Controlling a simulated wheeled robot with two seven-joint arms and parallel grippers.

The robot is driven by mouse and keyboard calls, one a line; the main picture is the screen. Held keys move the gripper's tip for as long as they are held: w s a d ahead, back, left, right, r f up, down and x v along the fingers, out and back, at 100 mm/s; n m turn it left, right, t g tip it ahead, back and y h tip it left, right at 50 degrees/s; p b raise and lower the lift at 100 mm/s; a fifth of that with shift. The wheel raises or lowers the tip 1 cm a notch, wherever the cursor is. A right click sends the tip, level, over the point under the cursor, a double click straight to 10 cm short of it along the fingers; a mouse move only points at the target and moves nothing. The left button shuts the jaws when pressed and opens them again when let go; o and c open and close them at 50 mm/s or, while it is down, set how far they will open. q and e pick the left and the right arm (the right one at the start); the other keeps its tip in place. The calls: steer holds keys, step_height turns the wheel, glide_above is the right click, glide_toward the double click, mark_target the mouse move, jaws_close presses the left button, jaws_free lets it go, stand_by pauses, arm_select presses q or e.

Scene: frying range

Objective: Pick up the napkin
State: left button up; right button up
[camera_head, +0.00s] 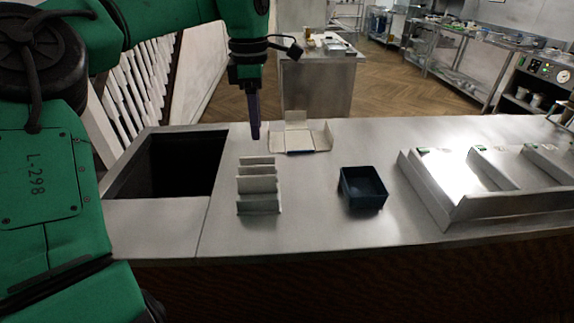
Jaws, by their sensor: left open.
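My left gripper (255,130) points down above the counter, just behind the grey slotted rack and to the left of the opened carton. It is open, seen side-on, with nothing visible between its fingers. I cannot clearly pick out a napkin. A pale, opened carton (318,134) lies near the counter's back edge, with its flaps spread and some blue at its front. I cannot tell whether it holds napkins. My right gripper is not in view.
The grey slotted rack (258,204) stands on the steel counter (310,225). A dark blue open box (363,202) is right of it. A dark rectangular opening (172,165) is at left. A metal divided tray (508,205) fills the right. The front middle is clear.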

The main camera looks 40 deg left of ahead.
arm_select(q)
steer(key=p, duration=0.2)
glide_above(256, 176)
steer(key=s, duration=0.1)
step_height(256, 176, down, 7)
steer(key=f+p, duration=0.1)
steer(key=f, duration=0.2)
steer(key=w+f+p, duration=0.1)
steer(key=f, duration=0.1)
steer(key=shift+w+f, duration=0.15)
steer(key=shift+f, duration=0.25)
steer(key=shift+a+f, duration=0.1)
steer(key=shift+f, duration=0.2)
steer(key=shift+s+f, duration=0.1)
steer(key=shift+s, duration=0.1)
steer(key=shift+w, duration=0.1)
jaws_close()
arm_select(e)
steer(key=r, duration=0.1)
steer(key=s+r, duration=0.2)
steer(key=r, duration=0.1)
